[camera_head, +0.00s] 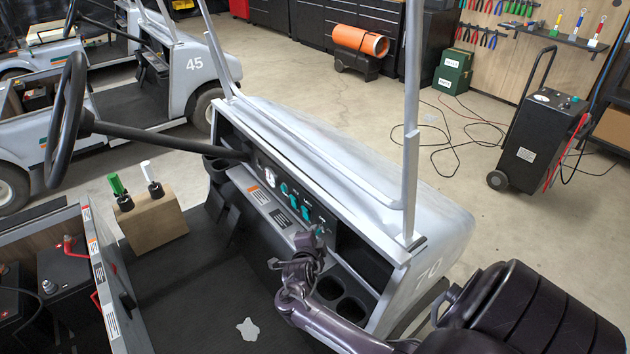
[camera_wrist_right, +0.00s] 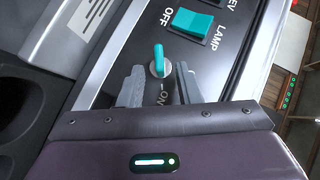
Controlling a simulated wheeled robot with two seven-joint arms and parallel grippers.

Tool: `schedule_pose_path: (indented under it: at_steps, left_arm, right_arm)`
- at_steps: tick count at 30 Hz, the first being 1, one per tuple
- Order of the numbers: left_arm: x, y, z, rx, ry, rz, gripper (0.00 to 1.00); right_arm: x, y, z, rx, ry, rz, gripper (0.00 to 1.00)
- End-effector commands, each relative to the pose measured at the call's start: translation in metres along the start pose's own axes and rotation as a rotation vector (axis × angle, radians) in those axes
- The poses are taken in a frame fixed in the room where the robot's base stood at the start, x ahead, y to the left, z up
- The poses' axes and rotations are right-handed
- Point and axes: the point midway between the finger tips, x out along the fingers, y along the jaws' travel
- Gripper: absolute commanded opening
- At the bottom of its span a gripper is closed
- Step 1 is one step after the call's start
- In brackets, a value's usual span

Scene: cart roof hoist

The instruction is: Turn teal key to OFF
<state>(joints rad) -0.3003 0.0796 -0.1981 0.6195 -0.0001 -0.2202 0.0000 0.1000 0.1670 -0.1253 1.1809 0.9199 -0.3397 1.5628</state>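The teal key (camera_wrist_right: 158,54) sits in a round silver lock on the cart's dark dash panel in the right wrist view. My left gripper is out of view.
A teal LAMP rocker switch (camera_wrist_right: 192,22) is close beside the key. More teal switches (camera_head: 294,201) lie to the left along the dash. A roof post (camera_head: 412,130) rises from the cart's cowl, near the arm.

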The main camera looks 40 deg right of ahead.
Motion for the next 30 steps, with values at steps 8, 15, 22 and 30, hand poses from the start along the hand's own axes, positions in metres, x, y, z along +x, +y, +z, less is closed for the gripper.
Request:
schedule_pose_path:
  at_steps: [8, 15, 22, 30]
  left_arm:
    - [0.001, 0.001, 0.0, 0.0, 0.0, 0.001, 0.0]
    - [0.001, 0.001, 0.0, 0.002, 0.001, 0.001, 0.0]
    - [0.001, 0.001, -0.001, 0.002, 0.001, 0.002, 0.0]
    - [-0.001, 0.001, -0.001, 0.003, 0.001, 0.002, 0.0]
  right_arm:
    - [0.016, 0.0, 0.0, 0.0, -0.001, 0.001, 0.31]
    - [0.016, 0.001, 0.0, 0.0, -0.002, 0.002, 0.24]
    - [0.016, 0.001, 0.001, -0.001, -0.002, 0.002, 0.0]
    - [0.015, 0.0, 0.001, -0.01, -0.002, 0.012, 0.0]
